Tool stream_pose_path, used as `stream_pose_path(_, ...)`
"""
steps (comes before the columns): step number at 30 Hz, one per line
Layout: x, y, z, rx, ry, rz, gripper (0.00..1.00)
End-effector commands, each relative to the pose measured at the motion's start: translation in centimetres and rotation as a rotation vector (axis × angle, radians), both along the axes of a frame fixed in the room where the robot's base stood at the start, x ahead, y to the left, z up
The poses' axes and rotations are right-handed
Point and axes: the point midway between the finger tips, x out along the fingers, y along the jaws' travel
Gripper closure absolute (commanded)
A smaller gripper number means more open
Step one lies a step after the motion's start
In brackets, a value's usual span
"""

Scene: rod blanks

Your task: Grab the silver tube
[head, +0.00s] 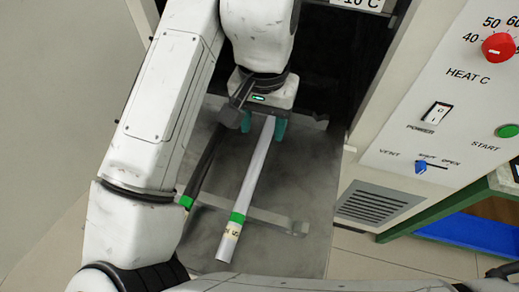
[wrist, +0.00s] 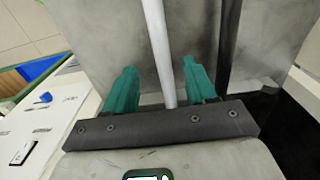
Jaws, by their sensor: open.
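The silver tube (head: 250,179) lies lengthwise on a grey metal tray, with a green band and a pale label near its near end. In the wrist view the tube (wrist: 158,40) runs between the two teal fingers of my gripper (wrist: 160,88), with a gap on either side. My gripper also shows in the head view (head: 265,128), over the tube's far part. It is open, and its fingers stand on both sides of the tube. The tube's far end is hidden under my gripper.
A dark rod (head: 204,163) with a green band lies left of the tube, partly behind my arm; it also shows in the wrist view (wrist: 228,45). The grey tray (head: 305,190) has bare room to the right. A control panel (head: 455,90) with knobs and switches stands right.

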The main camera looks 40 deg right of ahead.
Motion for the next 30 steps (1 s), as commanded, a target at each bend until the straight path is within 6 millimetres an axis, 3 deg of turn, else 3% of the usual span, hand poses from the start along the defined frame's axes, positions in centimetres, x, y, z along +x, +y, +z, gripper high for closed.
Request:
stream_pose_path(8, 0.0, 0.1, -2.2, 0.001, 0.001, 0.001, 0.44)
stream_pose_path(18, 0.1, 0.2, -6.4, 0.001, 0.001, 0.001, 0.44)
stream_pose_path(26, 0.1, 0.1, -6.8, 0.000, -0.001, 0.000, 0.44)
stream_pose_path(30, 0.1, 0.1, -6.8, 0.001, -0.001, 0.000, 0.55)
